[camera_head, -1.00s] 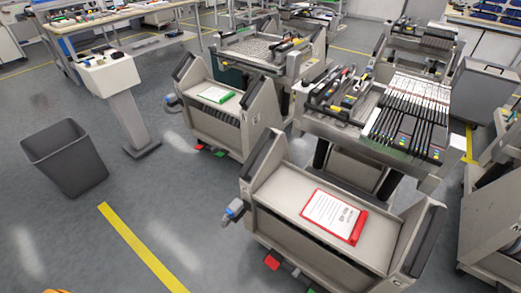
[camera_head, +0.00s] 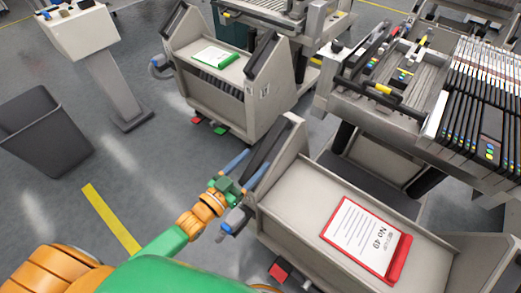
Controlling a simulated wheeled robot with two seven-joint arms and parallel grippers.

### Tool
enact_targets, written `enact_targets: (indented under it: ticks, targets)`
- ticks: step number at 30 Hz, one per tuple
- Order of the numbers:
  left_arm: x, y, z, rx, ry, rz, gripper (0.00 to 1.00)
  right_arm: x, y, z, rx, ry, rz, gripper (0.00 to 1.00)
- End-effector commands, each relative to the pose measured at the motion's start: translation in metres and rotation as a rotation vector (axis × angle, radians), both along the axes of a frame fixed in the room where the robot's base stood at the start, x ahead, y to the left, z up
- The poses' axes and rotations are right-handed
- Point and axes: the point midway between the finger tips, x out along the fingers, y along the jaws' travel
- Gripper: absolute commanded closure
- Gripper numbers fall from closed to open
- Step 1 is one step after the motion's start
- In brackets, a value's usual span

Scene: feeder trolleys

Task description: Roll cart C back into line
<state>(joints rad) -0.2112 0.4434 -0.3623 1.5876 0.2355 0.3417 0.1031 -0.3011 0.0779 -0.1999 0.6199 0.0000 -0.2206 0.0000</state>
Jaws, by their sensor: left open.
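The near cart (camera_head: 330,190) is a beige feeder trolley with a red clipboard (camera_head: 366,238) on its top. It has a black grip bar (camera_head: 271,148) along its left side panel. No letter C is readable on either cart, so I cannot tell which is cart C by label. My left gripper (camera_head: 257,160), with blue fingers, is open at the lower end of that black bar. The fingers appear to lie on either side of the bar; contact cannot be told. My right gripper is not in view.
A second beige cart (camera_head: 245,98) with a green clipboard (camera_head: 215,57) stands behind, left of the near one. A grey bin (camera_head: 45,135) and a pedestal (camera_head: 105,75) stand at left. A yellow floor line (camera_head: 110,218) crosses clear floor. The feeder machine (camera_head: 390,120) is at right.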

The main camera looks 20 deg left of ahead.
Motion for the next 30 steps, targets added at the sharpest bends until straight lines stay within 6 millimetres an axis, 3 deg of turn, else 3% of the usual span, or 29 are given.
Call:
enact_targets:
  ticks: [6, 14, 17, 22, 30]
  targets:
    - [0.032, -0.013, -0.001, 0.000, 0.000, 0.001, 0.30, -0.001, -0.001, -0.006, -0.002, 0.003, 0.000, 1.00]
    - [0.036, -0.015, -0.001, 0.002, 0.003, 0.001, 0.30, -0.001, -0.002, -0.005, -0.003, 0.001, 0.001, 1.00]
    - [0.036, -0.015, -0.001, 0.002, 0.003, 0.001, 0.52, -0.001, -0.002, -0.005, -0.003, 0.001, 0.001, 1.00]
    - [0.036, -0.015, -0.001, 0.002, 0.003, 0.001, 0.97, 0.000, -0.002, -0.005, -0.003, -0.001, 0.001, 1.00]
    - [0.036, -0.015, -0.001, 0.002, 0.003, 0.001, 1.00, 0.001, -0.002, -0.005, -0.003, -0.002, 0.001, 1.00]
